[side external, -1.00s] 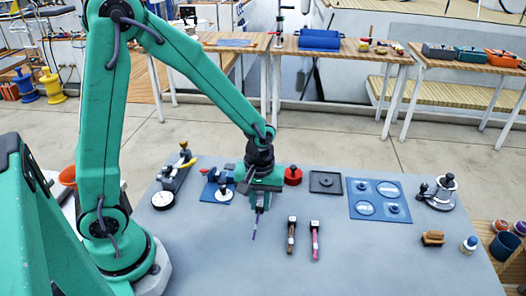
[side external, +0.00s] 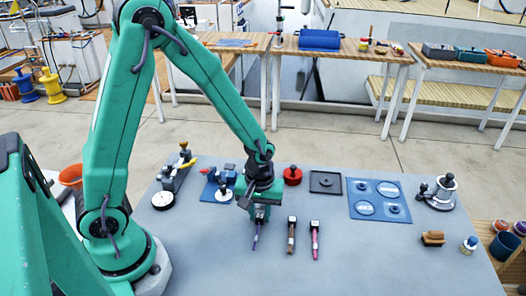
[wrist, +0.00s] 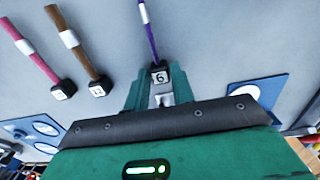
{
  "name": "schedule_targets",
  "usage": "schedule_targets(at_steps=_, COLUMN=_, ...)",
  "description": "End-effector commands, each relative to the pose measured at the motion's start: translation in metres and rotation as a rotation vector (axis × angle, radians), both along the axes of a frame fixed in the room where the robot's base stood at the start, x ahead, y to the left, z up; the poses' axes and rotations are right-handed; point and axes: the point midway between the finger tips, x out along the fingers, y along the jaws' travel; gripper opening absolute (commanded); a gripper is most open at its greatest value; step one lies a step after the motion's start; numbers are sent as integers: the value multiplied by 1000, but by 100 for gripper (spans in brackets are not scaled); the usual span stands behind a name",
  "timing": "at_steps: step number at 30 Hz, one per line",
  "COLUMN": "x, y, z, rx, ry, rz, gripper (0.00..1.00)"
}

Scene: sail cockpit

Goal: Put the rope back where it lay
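Three short ropes with black numbered end blocks are in view. The purple rope (side external: 255,237) is at my gripper (side external: 262,213). In the wrist view its block, marked 6 (wrist: 158,76), sits between the fingertips of my gripper (wrist: 160,85), which look shut on it. The purple rope (wrist: 149,35) extends away from the fingers. Whether it touches the table I cannot tell. The brown rope (side external: 291,236) and the pink rope (side external: 315,240) lie side by side on the grey table to its right, blocks toward the back. My gripper hides the purple rope's block in the side view.
Along the grey table's (side external: 370,262) back stand a blue clamp piece (side external: 215,186), a red round part (side external: 293,175), a black tray (side external: 325,182), a blue panel (side external: 379,199) and a winch (side external: 438,193). The table front is clear. A brown block (side external: 433,238) lies at right.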

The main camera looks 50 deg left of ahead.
Motion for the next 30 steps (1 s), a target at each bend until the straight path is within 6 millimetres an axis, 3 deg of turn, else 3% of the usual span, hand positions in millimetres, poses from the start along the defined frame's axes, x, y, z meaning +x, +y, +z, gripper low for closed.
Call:
schedule_targets(at_steps=2, x=0, y=0, z=0, rx=0, ry=0, rz=0, gripper=41)
schedule_targets(at_steps=17, x=0, y=0, z=5, rx=-1, ry=-2, rz=0, gripper=41)
schedule_targets(at_steps=30, x=1, y=0, z=48, rx=-1, ry=-5, rz=0, gripper=41)
